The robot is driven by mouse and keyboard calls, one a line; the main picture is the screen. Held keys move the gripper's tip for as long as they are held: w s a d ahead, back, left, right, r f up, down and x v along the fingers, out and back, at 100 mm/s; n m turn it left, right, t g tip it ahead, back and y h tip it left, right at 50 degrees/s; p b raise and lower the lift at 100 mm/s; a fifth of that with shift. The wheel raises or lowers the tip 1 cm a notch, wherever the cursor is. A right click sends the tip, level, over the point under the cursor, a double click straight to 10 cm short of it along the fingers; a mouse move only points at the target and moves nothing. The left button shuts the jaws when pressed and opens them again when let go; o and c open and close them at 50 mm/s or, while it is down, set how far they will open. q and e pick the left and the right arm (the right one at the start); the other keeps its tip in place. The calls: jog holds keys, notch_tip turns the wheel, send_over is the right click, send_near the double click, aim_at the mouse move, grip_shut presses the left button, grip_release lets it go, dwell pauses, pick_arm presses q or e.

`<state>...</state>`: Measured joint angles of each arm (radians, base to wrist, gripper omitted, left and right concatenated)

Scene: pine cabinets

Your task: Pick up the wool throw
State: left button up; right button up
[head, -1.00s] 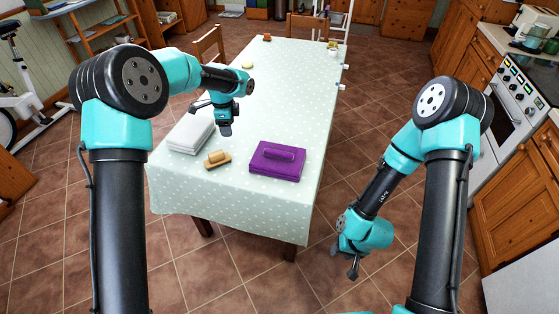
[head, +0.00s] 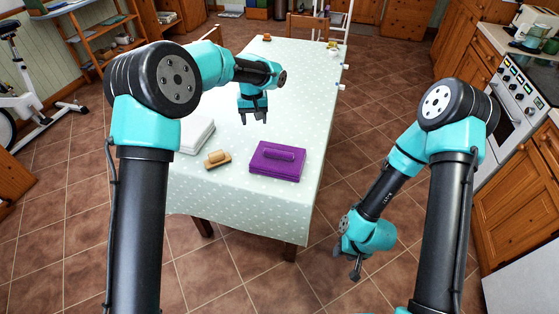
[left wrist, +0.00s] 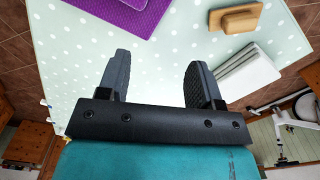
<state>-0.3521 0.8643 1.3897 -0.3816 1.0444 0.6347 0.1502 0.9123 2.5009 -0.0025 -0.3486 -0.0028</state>
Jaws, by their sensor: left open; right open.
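A purple folded item with a raised ridge on top (head: 277,161) lies flat on the near right of the table; it looks like the wool throw. It also shows, cut off, at the top left of the left wrist view (left wrist: 112,14). My left gripper (head: 253,119) is open and empty above the table, behind the purple item and a little to its left, apart from it. Its two spread fingers show in the left wrist view (left wrist: 158,70) with bare cloth between them. My right gripper (head: 355,268) is open and hangs low beyond the table's right side.
A wooden brush-like block (head: 217,159) lies left of the purple item. A white layered stack (head: 196,134) lies behind it, partly hidden by my left arm. The dotted tablecloth (head: 305,105) is mostly clear; small items stand at its far end.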

pick_arm(q)
jog(key=d+r+n, duration=0.2)
jog(key=d+n, duration=0.5)
jog(key=n, duration=0.7)
jog(key=shift+s, duration=0.45)
send_near(275, 152)
jog(key=f, duration=0.5)
jog(key=shift+w+d, duration=0.15)
jog(key=shift+w, duration=0.1)
jog(key=shift+f, duration=0.15)
jog(key=shift+s+f, duration=0.15)
jog(key=shift+f, duration=2.35)
jog(key=shift+c, duration=0.4)
